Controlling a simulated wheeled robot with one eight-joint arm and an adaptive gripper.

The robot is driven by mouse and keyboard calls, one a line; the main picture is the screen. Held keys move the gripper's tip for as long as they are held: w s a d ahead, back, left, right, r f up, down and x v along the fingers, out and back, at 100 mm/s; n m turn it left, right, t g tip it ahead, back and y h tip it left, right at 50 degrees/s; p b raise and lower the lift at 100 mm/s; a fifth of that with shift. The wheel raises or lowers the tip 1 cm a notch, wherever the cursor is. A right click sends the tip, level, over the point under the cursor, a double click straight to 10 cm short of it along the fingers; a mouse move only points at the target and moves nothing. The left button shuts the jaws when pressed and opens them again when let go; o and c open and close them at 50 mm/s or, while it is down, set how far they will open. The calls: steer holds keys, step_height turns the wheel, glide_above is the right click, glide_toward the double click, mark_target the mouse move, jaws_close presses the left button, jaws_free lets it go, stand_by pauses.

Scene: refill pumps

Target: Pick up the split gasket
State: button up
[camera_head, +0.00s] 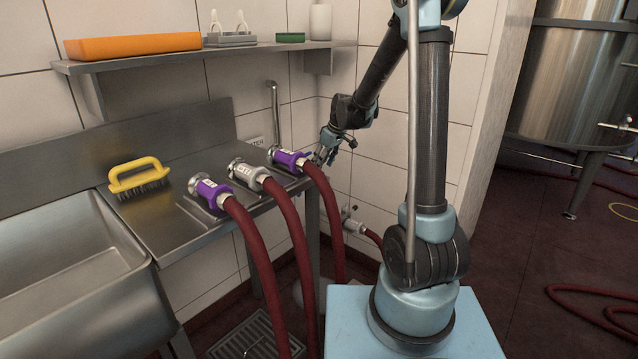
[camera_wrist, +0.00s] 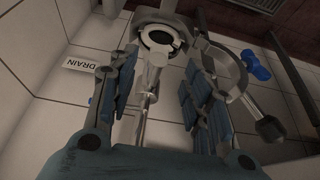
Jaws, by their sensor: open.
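In the wrist view, a pale metal pipe fitting faces me with its end open, and a dark ring (camera_wrist: 162,27) sits at that end. It looks like the split gasket, but I cannot make out a split in it. A metal clamp (camera_wrist: 222,62) hangs open beside the fitting on its right. My gripper (camera_wrist: 158,85) is open, its blue-grey fingers apart on either side of the view and below the fitting, with nothing held. In the head view, my gripper (camera_head: 328,150) is at the wall end of the steel counter; the gasket cannot be told apart there.
Purple-collared hose ends (camera_head: 211,193) and a grey-collared one (camera_head: 247,174) lie on the counter, with red hoses hanging off the front. A yellow brush (camera_head: 139,176) lies by the sink (camera_head: 60,270). A shelf (camera_head: 215,51) runs above. A DRAIN label (camera_wrist: 86,69) is on the wall.

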steer(key=shift+x, duration=1.95)
steer(key=shift+w+r, duration=0.1)
steer(key=shift+w, duration=0.05)
steer(key=c, duration=0.8)
